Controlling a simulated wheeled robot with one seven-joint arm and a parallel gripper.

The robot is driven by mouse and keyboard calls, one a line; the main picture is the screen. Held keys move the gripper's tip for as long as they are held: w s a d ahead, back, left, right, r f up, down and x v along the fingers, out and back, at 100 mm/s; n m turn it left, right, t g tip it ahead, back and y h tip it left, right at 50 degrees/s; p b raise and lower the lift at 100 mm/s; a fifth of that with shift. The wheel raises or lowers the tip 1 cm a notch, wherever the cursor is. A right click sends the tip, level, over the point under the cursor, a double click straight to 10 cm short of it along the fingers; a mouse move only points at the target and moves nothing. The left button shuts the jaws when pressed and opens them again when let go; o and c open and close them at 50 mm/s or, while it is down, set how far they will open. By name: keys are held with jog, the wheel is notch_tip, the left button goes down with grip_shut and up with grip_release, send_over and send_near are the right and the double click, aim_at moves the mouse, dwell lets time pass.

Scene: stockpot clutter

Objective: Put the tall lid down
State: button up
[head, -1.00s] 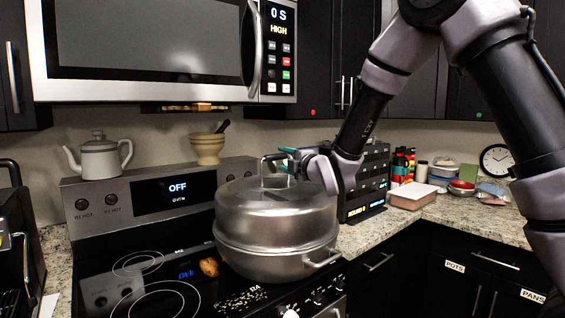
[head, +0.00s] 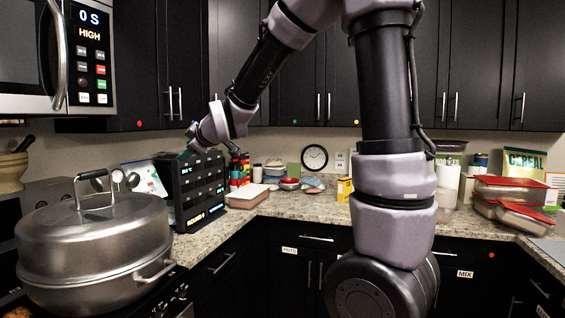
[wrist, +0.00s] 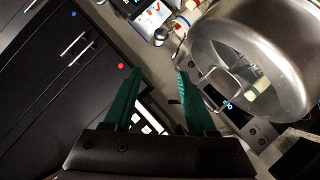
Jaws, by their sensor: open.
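The tall domed metal lid (head: 95,215) sits on the stockpot (head: 85,285) on the stove, at the left of the head view. Its arched top handle (head: 92,183) is free, with nothing on it. My gripper (head: 193,140) is to the right of the lid, apart from it, near the black rack. In the wrist view its green fingers (wrist: 158,92) are spread with nothing between them. The shiny metal cookware (wrist: 245,50) fills the upper right there, clear of the fingers; I cannot tell lid from pot in that view.
A black rack with lit labels (head: 195,190) stands just right of the lid, close to my gripper. The microwave (head: 60,55) hangs above the stove. Several containers (head: 500,195) crowd the right counter. The front counter strip (head: 310,210) is bare.

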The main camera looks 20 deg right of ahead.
jog(key=s+d+r+m+g+h, duration=0.2)
jog(key=s+d+m, duration=0.45)
jog(key=d, duration=0.35)
jog(key=s+d+f+m+g, duration=0.1)
jog(key=s+d+m, duration=0.1)
jog(key=s, duration=0.5)
jog(key=s+d+m+g, duration=0.1)
jog(key=s+d+m, duration=0.2)
jog(key=s+m, duration=0.2)
jog(key=s+d+f+m+g+h, duration=0.1)
jog(key=s+m, duration=0.3)
jog(key=s, duration=0.5)
jog(key=shift+s+d+f+g, duration=0.15)
jog(key=shift+d+f+g, duration=0.3)
jog(key=shift+d, duration=0.45)
jog(key=shift+r, duration=0.1)
